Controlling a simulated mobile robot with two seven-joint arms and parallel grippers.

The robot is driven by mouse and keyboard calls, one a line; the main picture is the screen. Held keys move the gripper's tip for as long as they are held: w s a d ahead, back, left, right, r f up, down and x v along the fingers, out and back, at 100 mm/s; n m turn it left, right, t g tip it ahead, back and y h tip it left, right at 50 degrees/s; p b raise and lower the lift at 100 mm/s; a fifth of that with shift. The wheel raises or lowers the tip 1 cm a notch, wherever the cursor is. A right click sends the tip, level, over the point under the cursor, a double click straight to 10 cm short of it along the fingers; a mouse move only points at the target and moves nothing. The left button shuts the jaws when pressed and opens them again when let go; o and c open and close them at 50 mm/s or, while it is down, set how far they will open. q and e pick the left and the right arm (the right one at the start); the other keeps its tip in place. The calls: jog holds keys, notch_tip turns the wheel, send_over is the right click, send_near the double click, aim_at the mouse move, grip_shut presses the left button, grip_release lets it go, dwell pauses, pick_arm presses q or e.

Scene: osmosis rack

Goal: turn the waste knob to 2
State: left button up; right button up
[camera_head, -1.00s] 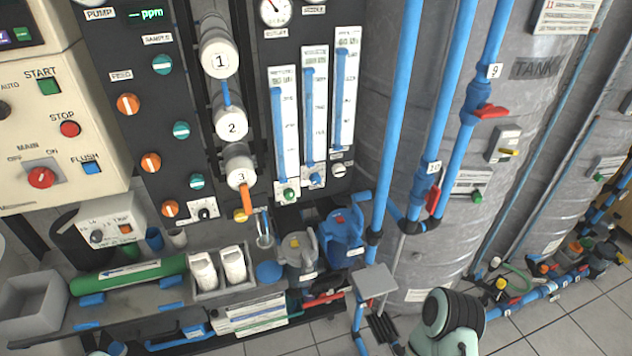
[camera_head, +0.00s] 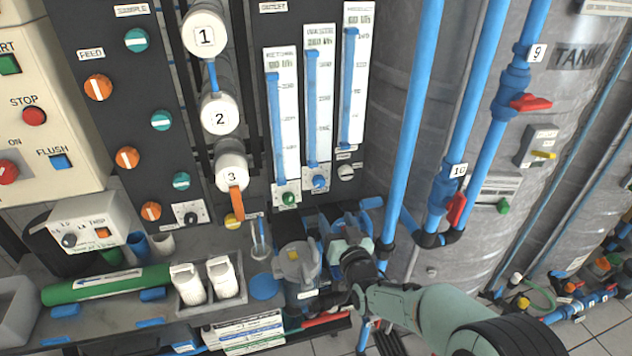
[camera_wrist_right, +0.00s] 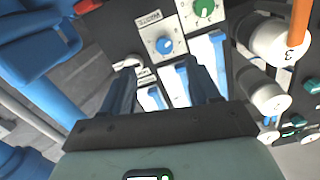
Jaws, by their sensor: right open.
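The waste knob (camera_head: 319,182) is a small blue knob on a white plate, under the middle of three flow tubes in the head view. In the right wrist view the blue waste knob (camera_wrist_right: 164,46) sits beyond and between my fingers, beside its label. Its scale marks are too small to read. My right gripper (camera_head: 348,238) is in front of the panel, below and slightly right of the knob. In the wrist view the right gripper (camera_wrist_right: 163,85) is open and empty, fingers apart. My left gripper is not in view.
A green knob (camera_head: 288,198) sits left of the waste knob and a white knob (camera_head: 346,172) right of it. A blue vertical pipe (camera_head: 412,120) and the white numbered housings (camera_head: 232,175) flank the tubes.

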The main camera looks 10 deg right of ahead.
aim_at(320, 183)
pick_arm(q)
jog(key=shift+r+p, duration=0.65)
jog(key=shift+p, duration=0.25)
pick_arm(e)
jog(key=w, duration=0.4)
jog(key=w+r, duration=0.1)
jog(key=w, duration=0.9)
jog(key=shift+a+r, duration=0.25)
jog(key=shift+r, duration=0.05)
jog(key=c, duration=1)
